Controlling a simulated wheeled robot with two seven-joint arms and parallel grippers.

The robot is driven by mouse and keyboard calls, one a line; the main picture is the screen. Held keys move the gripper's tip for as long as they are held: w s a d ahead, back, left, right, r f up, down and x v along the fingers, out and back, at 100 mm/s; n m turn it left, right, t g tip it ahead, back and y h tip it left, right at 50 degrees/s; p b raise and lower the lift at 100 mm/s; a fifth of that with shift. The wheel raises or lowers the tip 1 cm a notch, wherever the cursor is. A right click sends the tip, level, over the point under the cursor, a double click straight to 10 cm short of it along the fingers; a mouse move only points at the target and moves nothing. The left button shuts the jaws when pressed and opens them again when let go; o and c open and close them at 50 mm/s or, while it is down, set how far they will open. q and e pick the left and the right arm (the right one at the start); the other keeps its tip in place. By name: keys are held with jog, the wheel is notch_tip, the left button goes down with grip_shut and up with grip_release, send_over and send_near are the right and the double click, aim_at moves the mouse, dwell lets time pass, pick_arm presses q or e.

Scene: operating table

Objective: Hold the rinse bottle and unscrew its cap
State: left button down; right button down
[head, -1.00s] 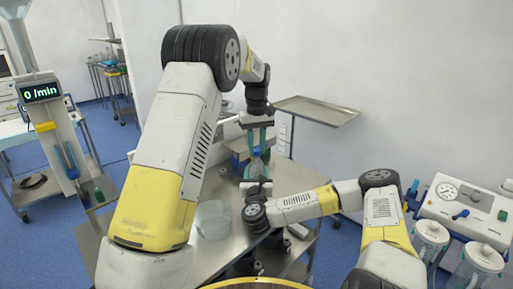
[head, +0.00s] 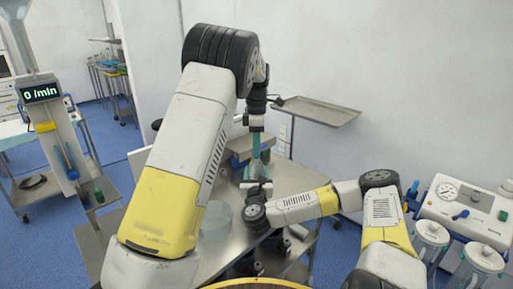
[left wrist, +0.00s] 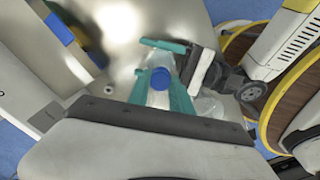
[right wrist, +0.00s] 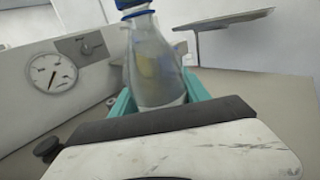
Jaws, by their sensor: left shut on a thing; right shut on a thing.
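The rinse bottle (right wrist: 155,65) is clear and stands upright, with a blue cap (left wrist: 161,79) on top. My right gripper (right wrist: 160,98) is shut on the bottle's lower body, one teal finger on each side. My left gripper (head: 256,148) comes down from above, its teal fingers shut on the cap; in the left wrist view the cap lies between them.
The steel table (head: 228,255) lies under both arms. A clear round basin (head: 215,222) stands left of the right gripper. A box-like unit (head: 240,150) is behind the bottle. A steel tray (head: 318,110) stands at the back right, and a suction unit (head: 465,205) at the right.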

pick_arm(q)
jog(key=shift+r, duration=0.25)
pick_arm(e)
jog(key=shift+f, duration=0.1)
pick_arm(q)
jog(key=shift+r, duration=0.9)
jog(key=shift+r, duration=2)
pick_arm(e)
jog(key=shift+c, duration=2.3)
grip_release()
jog(key=shift+s, duration=0.1)
